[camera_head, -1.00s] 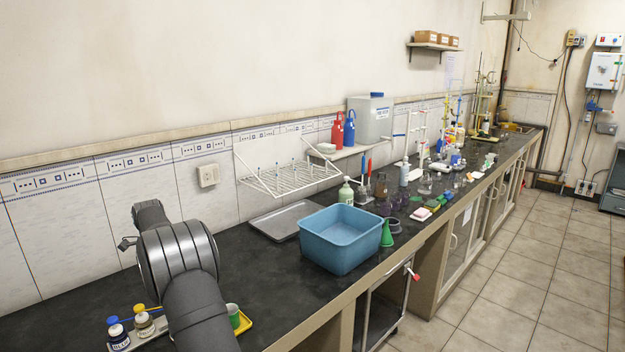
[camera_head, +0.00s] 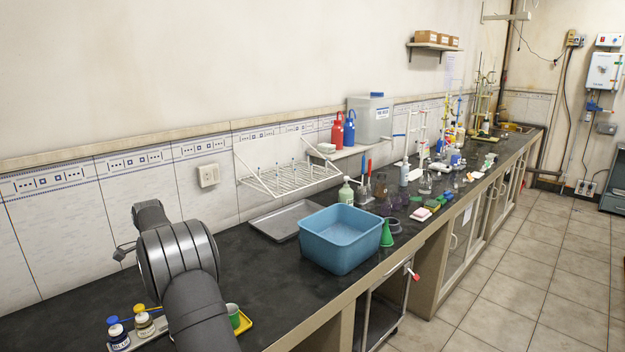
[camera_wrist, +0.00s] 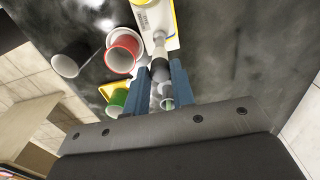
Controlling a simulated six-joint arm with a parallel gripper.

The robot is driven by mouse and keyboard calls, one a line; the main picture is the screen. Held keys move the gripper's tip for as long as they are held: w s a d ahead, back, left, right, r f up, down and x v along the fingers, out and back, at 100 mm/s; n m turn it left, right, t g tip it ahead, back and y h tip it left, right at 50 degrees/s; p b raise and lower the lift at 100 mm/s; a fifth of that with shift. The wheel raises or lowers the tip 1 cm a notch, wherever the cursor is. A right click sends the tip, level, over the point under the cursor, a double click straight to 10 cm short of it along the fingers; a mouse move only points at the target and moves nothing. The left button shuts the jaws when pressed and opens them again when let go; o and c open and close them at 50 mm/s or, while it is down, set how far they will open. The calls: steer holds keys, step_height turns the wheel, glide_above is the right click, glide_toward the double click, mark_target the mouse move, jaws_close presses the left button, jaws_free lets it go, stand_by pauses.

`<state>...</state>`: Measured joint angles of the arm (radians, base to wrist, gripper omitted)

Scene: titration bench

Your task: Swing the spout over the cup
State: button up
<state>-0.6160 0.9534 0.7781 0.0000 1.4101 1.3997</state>
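A green cup (camera_head: 233,315) stands on a yellow tray (camera_head: 244,324) beside my arm. In the wrist view, my gripper (camera_wrist: 160,75) has its blue fingers apart. A pale part with a grey end (camera_wrist: 160,68) shows in line with the gap; I cannot tell whether either finger touches it. The green cup (camera_wrist: 117,98) shows left of the fingers on the yellow tray. My gripper's fingers are hidden in the head view.
Bare dark counter lies between.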

steer(key=shift+c, duration=1.1)
steer(key=m, duration=0.5)
steer(key=shift+m, duration=0.4)
steer(key=o, duration=1.3)
steer(key=shift+o, duration=0.2)
steer(key=shift+r, duration=3.5)
